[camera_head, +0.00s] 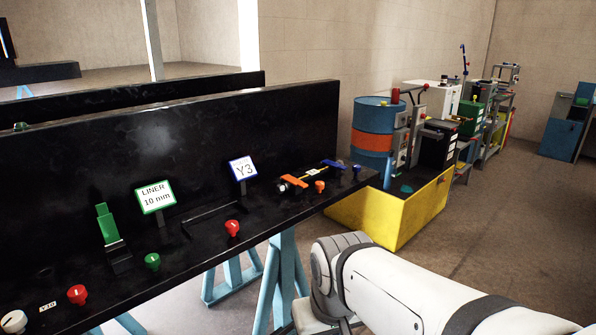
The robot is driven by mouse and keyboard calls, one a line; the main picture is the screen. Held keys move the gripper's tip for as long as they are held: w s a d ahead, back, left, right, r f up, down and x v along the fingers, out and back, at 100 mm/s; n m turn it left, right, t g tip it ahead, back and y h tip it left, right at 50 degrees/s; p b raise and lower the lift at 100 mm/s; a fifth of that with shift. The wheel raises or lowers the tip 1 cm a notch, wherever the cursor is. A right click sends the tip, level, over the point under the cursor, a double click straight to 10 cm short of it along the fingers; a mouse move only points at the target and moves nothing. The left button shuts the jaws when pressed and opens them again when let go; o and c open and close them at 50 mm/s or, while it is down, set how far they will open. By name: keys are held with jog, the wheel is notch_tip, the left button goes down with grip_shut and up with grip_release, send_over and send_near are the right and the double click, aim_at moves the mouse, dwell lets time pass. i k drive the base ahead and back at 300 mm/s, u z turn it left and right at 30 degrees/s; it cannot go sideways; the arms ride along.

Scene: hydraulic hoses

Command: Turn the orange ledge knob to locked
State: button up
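The small orange knob (320,187) stands on the ledge of the black bench (200,262), right of centre in the head view, just below an orange bar-shaped part (293,181). Which way the knob points, and any mark by it, is too small to read. A white link of my arm crosses the lower right, below and to the right of the knob, apart from it. My gripper is not in view.
A yellow bin (395,215) stands beyond the bench's right end. Open floor lies right.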

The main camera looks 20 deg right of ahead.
aim_at(319, 185)
jog(key=z, duration=0.5)
jog(key=i, duration=1.3)
jog(key=u, duration=0.2)
